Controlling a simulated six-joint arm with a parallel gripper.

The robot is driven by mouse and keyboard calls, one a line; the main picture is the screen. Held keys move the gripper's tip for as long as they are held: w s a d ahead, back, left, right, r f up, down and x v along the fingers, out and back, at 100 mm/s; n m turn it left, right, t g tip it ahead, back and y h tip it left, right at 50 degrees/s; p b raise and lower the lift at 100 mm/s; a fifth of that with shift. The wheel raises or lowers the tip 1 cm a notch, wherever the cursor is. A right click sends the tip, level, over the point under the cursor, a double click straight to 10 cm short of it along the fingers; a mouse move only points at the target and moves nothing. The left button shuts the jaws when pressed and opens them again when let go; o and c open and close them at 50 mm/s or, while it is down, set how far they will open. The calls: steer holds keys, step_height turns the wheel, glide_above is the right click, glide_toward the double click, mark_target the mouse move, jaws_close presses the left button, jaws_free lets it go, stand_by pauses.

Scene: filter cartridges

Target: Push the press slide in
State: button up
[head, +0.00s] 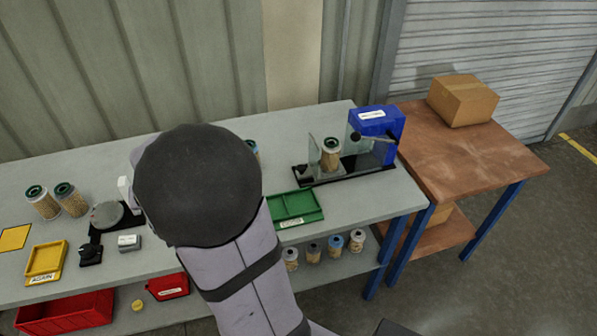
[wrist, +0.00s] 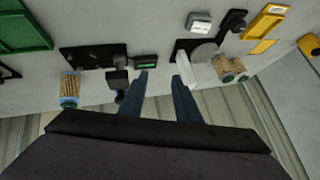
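The press is at the right end of the bench in the head view. It has a blue housing (head: 377,122) with a black lever, on a black base (head: 372,164). A filter cartridge (head: 330,154) with a dark green top stands at the left part of that base, beside clear panels, outside the blue housing. The slide itself is hard to make out under the cartridge. My gripper (wrist: 161,80) shows in the wrist view with its two fingers apart and nothing between them. In the head view my arm hides it. The press does not show in the wrist view.
A green tray (head: 295,209) lies left of the press; it also shows in the wrist view (wrist: 22,27). Two cartridges (head: 57,201), a round grey plate (head: 107,215) and a yellow tray (head: 46,262) are at left. A cardboard box (head: 462,101) sits on the brown table (head: 467,150).

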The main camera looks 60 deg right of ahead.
mark_target(335, 162)
steer(key=d+m, duration=0.1)
steer(key=d, duration=0.1)
steer(key=d+r+h, duration=0.1)
steer(key=d, duration=0.2)
steer(key=w+d+m+h, duration=0.1)
steer(key=d, duration=0.2)
steer(key=shift+r+m+t, duration=0.15)
steer(key=shift+m+t, duration=0.15)
steer(key=s+d+f+m+g+h+b, duration=0.1)
steer(key=s+d+f, duration=0.3)
steer(key=d, duration=0.4)
steer(key=s+d+f+m+g+h+b, duration=0.2)
steer(key=s+d+f+g+h, duration=0.2)
steer(key=s+d, duration=0.3)
steer(key=s+d+f+m+g+h+b, duration=0.2)
steer(key=s+d+f, duration=0.3)
steer(key=d, duration=0.3)
steer(key=shift+s+d+f+m+g+h, duration=0.15)
steer(key=shift+s+d+m+g+h, duration=0.2)
steer(key=shift+s+g+h, duration=0.4)
steer(key=shift+p+x, duration=0.7)
steer(key=shift+x, duration=2.95)
jaws_close()
steer(key=s+d+b, duration=0.4)
steer(key=s+d, duration=0.5)
steer(key=shift+s+d, duration=0.2)
